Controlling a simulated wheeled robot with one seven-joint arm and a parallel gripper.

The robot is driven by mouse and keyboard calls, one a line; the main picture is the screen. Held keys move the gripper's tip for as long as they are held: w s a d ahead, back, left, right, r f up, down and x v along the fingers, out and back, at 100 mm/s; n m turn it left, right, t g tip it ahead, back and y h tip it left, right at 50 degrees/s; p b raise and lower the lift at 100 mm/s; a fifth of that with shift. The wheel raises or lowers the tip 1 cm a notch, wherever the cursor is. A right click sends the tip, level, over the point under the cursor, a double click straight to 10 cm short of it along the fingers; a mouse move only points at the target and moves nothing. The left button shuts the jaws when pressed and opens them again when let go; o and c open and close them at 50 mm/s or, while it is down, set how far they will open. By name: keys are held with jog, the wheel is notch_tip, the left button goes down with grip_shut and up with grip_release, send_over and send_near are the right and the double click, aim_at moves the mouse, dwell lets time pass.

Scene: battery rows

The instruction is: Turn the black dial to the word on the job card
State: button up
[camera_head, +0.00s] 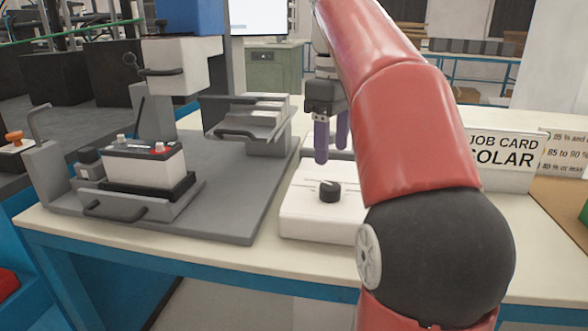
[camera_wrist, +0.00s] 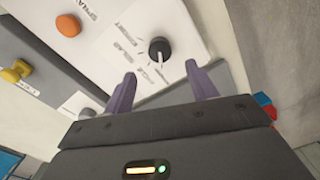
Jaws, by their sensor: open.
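The black dial (camera_head: 330,191) sits on a white panel (camera_head: 305,228) on the bench. It also shows in the wrist view (camera_wrist: 160,48), with a white pointer line and small words around it, too blurred to read surely. The job card (camera_head: 503,150) stands at the right and seems to read "SOLAR"; my arm borders its first letter. My gripper (camera_head: 330,152) has purple fingers hanging down above and behind the dial, apart from it. In the wrist view my gripper (camera_wrist: 160,70) is open and empty, the dial just beyond the fingertips.
A grey fixture holds a battery (camera_head: 145,165) on the left of the bench. A grey bracket (camera_head: 250,120) stands behind it. In the wrist view, an orange knob (camera_wrist: 68,25) and a yellow knob (camera_wrist: 10,75) lie to the left. My arm covers the panel's right side in the head view.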

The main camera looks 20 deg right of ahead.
aim_at(331, 185)
notch_tip(331, 185, down, 8)
jog(key=b, duration=0.2)
jog(key=shift+s+r+b, duration=0.1)
jog(key=shift+r+b, duration=0.1)
jog(key=shift+b, duration=0.1)
jog(key=c, duration=1)
